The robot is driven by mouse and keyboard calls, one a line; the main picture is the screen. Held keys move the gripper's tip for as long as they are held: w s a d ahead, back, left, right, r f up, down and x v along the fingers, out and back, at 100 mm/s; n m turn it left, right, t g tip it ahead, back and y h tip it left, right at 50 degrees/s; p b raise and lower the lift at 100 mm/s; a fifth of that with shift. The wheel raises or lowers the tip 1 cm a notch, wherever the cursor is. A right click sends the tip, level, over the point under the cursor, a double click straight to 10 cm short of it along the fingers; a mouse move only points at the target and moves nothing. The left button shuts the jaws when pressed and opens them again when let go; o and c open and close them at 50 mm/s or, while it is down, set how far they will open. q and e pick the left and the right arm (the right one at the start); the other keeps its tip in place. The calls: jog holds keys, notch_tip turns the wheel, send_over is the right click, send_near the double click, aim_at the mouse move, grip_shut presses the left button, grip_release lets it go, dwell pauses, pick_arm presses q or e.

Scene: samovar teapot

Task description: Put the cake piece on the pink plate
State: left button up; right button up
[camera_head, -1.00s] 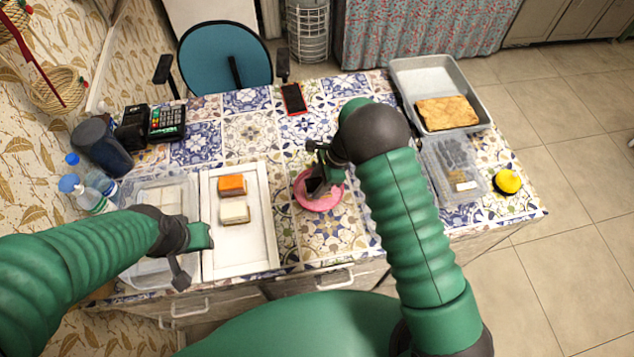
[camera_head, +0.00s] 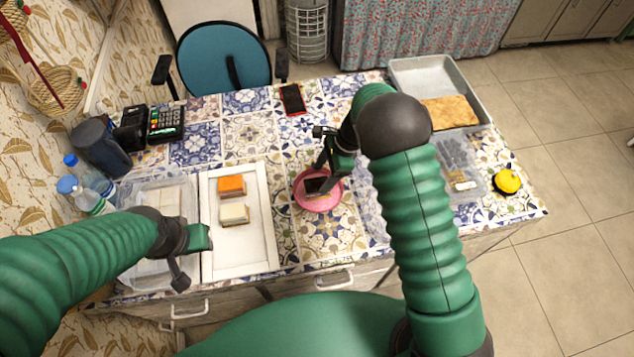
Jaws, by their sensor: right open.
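A dark brown cake piece (camera_head: 315,185) lies on the pink plate (camera_head: 318,203) in the middle of the table. My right gripper (camera_head: 324,171) is open, just above and behind the cake piece, with its fingers close to it. I cannot tell whether a finger still touches the cake. My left gripper (camera_head: 193,262) hangs over the left side of the white tray, away from the plate; whether its jaws are open or shut is not clear.
A white tray (camera_head: 247,259) holds an orange-topped cake (camera_head: 231,186) and a white cake (camera_head: 234,214). A clear container stands left of it. A phone (camera_head: 292,99) and card terminal (camera_head: 166,123) lie behind. A grey tray (camera_head: 413,70) with a pastry slab (camera_head: 451,112) stands at the back right.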

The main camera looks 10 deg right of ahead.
jog(key=v, duration=0.7)
pick_arm(q)
jog(key=shift+d+f, duration=0.1)
jog(key=shift+d, duration=0.1)
pick_arm(e)
jog(key=s+d+r+n+t+h, duration=0.1)
jog(key=s+d+r+n+h, duration=0.1)
jog(key=s+n, duration=0.7)
jog(key=s+d+r+n+t+h, duration=0.1)
jog(key=s+d+r+n+h, duration=0.1)
jog(key=s+n, duration=0.7)
jog(key=shift+s+d+r+t, duration=0.2)
jog(key=shift+d+t, duration=0.1)
jog(key=shift+d, duration=0.15)
pick_arm(q)
jog(key=shift+s, duration=0.15)
pick_arm(e)
jog(key=shift+s, duration=0.15)
